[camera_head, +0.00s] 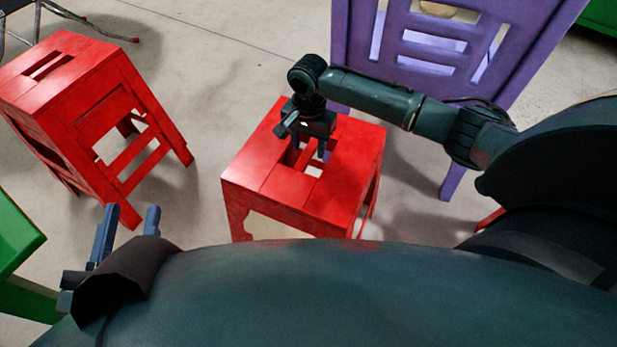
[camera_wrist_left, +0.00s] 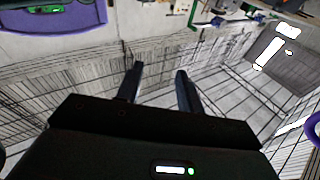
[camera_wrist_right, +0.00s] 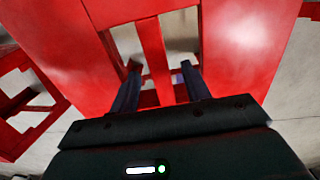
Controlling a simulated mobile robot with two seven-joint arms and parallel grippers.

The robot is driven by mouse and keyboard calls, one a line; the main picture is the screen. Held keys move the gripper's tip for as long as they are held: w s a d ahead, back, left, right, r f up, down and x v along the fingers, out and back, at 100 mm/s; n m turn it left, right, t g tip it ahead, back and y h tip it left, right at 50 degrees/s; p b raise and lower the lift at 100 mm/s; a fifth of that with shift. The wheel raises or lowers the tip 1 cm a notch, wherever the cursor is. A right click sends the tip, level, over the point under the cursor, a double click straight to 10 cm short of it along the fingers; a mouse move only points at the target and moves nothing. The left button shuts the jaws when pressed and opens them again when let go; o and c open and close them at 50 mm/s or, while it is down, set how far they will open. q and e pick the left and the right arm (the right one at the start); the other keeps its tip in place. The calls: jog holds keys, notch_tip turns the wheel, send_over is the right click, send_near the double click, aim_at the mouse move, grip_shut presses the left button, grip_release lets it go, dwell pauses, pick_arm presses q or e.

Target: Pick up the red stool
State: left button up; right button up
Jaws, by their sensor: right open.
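A red stool (camera_head: 290,185) stands upright in the middle of the head view, with two slots and a bar between them in its seat. My right gripper (camera_head: 310,152) is above this seat, pointing down at the slots. In the right wrist view its two fingers (camera_wrist_right: 160,80) are open, one on each side of the bar (camera_wrist_right: 154,55); I cannot tell whether they touch it. A second red stool (camera_head: 95,110) stands at the left, turned at an angle. My left gripper (camera_head: 127,222) is open and empty at the lower left, and its open fingers show in the left wrist view (camera_wrist_left: 160,82).
A purple chair-like piece (camera_head: 430,50) stands behind the middle stool at the right. A green piece of furniture (camera_head: 20,240) is at the left edge. Metal legs (camera_head: 90,20) show at the top left. Bare floor (camera_head: 230,60) lies between the two red stools.

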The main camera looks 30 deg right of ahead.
aim_at(309, 151)
notch_tip(309, 151, down, 3)
jog(key=shift+f+b, duration=0.15)
jog(key=shift+b, duration=0.65)
jog(key=shift+f, duration=0.2)
jog(key=shift+r, duration=0.1)
jog(key=c, duration=0.5)
pick_arm(q)
jog(key=shift+w+d+r+h, duration=0.1)
jog(key=shift+d+r+h, duration=0.1)
jog(key=shift+h, duration=0.3)
pick_arm(e)
jog(key=shift+s, duration=0.1)
grip_shut()
pick_arm(q)
jog(key=shift+w+r+t, duration=0.1)
jog(key=shift+r+t, duration=0.2)
jog(key=shift+t, duration=0.1)
pick_arm(e)
jog(key=shift+r, duration=0.1)
